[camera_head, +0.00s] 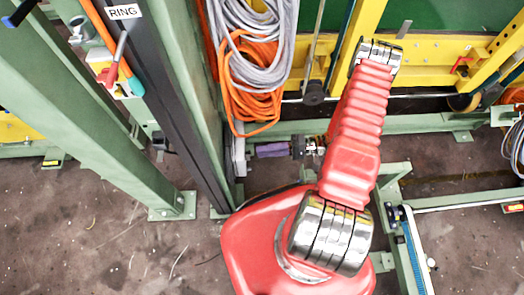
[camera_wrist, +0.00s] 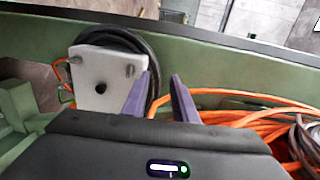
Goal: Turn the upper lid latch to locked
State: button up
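I cannot pick out the upper lid latch for certain in either view. In the wrist view my gripper (camera_wrist: 161,80) shows two purple fingers, apart, with nothing held between them. A pale grey plate (camera_wrist: 88,92) with a dark hole and small bolts is just left of the fingers. The left finger overlaps its right edge in the picture; I cannot tell if they touch. A black round coil or rim (camera_wrist: 122,38) is behind the plate. In the head view my gripper (camera_head: 262,150) points left, low beside a green post; its finger gap is not clear there.
Orange cables (camera_wrist: 245,112) lie right of the fingers in the wrist view. In the head view, grey and orange cable coils (camera_head: 252,75) hang above my gripper. A green post (camera_head: 190,100) stands to its left, and a green rail (camera_head: 420,122) runs behind my arm.

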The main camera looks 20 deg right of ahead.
jog(key=f+v, duration=0.1)
jog(key=v, duration=1.1)
jog(key=shift+d+f, duration=0.2)
jog(key=shift+f, duration=0.05)
dwell(1.2)
dwell(0.7)
